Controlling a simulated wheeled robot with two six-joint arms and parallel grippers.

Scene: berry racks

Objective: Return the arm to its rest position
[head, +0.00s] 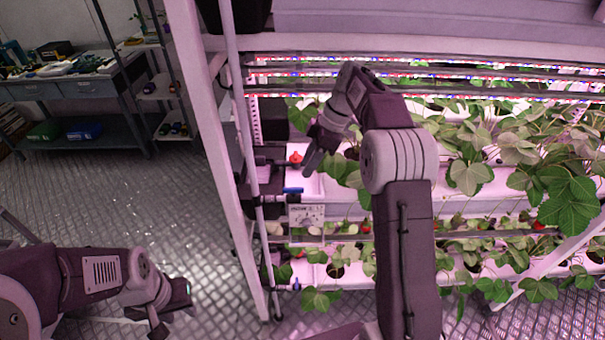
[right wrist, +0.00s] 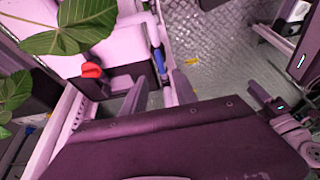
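My right arm rises in front of the berry rack (head: 220,110) in the head view, bent at the elbow. Its right gripper (head: 318,158) hangs by the rack's left end, near a red knob (head: 296,157) and leaves. In the right wrist view, the right gripper (right wrist: 158,92) has its two fingers apart with nothing visible between them. The red knob (right wrist: 91,70) lies beyond and left of the fingers, with a leaf above it. My left gripper (head: 172,307) is low at the left over the floor, its fingers apart and empty.
Strawberry plants (head: 470,165) fill the rack shelves right of my right arm. A workbench (head: 75,85) stands at the far left. The metal floor (head: 120,195) between is clear.

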